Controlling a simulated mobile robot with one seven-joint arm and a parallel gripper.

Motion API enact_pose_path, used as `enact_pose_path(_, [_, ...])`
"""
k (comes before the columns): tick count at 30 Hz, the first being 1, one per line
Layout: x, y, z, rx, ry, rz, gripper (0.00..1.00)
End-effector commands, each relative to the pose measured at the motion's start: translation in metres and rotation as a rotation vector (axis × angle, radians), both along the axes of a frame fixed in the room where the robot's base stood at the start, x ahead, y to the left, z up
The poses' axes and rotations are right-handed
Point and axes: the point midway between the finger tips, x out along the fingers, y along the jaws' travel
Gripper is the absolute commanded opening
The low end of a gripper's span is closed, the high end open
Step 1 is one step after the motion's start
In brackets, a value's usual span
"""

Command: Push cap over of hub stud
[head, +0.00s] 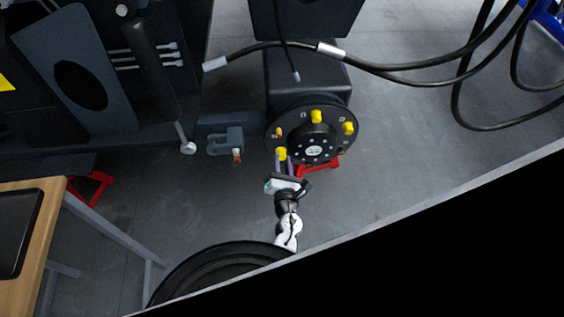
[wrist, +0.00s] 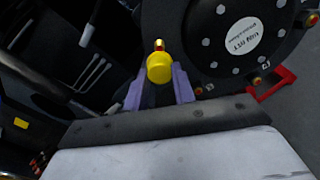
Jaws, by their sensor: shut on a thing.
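The black wheel hub (head: 312,148) stands near the middle of the head view, its face towards me. It carries yellow caps at its top (head: 316,116) and right (head: 348,128). A small orange stud tip (head: 278,131) shows at its left edge. My gripper (head: 282,164) is at the hub's lower left, its purple fingers shut on a yellow cap (head: 281,153). In the wrist view this cap (wrist: 160,69) sits between the fingertips, with a small yellow-and-red tip (wrist: 159,45) just beyond it. I cannot tell whether the held cap touches a stud; its far side is hidden.
A grey bracket (head: 222,141) with a small orange-tipped part is left of the hub. Red stands are under the hub (head: 318,167) and at left (head: 90,187). A black hose (head: 405,80) crosses above right. A tyre (head: 215,268) and wooden table (head: 30,215) are nearer.

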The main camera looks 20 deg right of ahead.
Motion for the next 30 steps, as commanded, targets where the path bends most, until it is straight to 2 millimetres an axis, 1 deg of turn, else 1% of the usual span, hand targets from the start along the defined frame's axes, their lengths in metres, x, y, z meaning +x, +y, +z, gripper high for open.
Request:
enact_pose_path(8, [-0.002,0.002,-0.001,-0.005,-0.001,-0.001,0.13])
enact_pose_path(10, [0.007,-0.001,0.002,-0.007,-0.003,-0.001,0.13])
enact_pose_path(15, [0.027,-0.007,0.001,-0.006,-0.003,0.000,0.13])
enact_pose_path(19, [0.038,-0.011,0.001,-0.006,-0.002,-0.002,0.13])
enact_pose_path(24, [0.046,-0.012,0.001,-0.006,-0.002,-0.002,0.13])
enact_pose_path(30, [0.046,-0.013,0.001,-0.005,-0.001,-0.004,0.13])
